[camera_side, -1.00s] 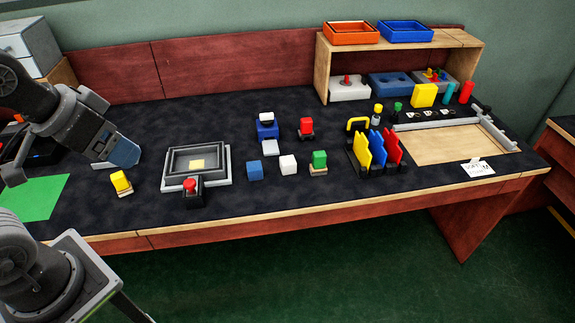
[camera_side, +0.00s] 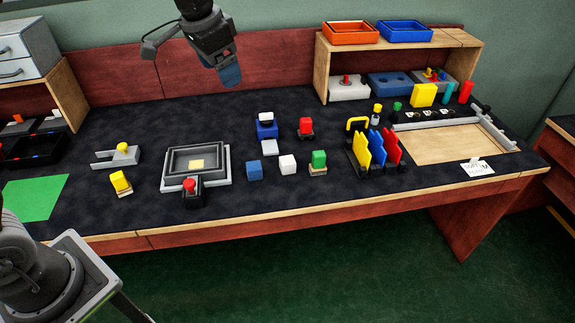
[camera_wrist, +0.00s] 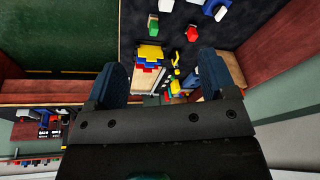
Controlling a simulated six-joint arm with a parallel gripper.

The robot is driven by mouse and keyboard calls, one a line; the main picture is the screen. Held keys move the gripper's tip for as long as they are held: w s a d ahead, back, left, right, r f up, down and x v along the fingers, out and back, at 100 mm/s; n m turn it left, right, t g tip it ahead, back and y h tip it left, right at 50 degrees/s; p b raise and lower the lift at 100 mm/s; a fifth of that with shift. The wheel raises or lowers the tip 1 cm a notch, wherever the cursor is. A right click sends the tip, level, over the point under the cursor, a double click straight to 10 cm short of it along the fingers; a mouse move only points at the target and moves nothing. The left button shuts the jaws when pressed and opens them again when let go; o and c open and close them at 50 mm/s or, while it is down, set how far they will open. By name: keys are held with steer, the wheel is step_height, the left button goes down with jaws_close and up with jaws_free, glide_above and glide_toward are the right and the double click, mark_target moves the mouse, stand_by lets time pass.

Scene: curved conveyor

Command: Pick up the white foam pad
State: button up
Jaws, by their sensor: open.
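Several pale pieces could be the white foam pad; I cannot tell which. A white block (camera_side: 288,163) sits between a blue cube and a green block in the side view. A flatter pale block (camera_side: 270,147) lies just behind it, in front of a blue piece with a white top (camera_side: 266,118). My gripper (camera_side: 231,75) is high over the back of the table, up and to the left of these blocks. In the wrist view my gripper (camera_wrist: 162,62) has its two fingers wide apart with nothing between them. A white block (camera_wrist: 166,5) shows at that view's top edge.
Yellow, blue and red upright plates (camera_side: 376,149) stand to the right. A wooden shelf (camera_side: 322,65) holds bins at the back right. The table's back middle is clear.

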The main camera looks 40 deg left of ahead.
steer(key=w+f+m+g, duration=0.2)
steer(key=w+f, duration=0.8)
steer(key=w, duration=0.2)
steer(key=m+g, duration=0.1)
steer(key=m, duration=0.1)
glide_above(284, 161)
step_height(284, 161, down, 13)
step_height(284, 161, down, 14)
steer(key=shift+f, duration=0.15)
steer(key=c, duration=1)
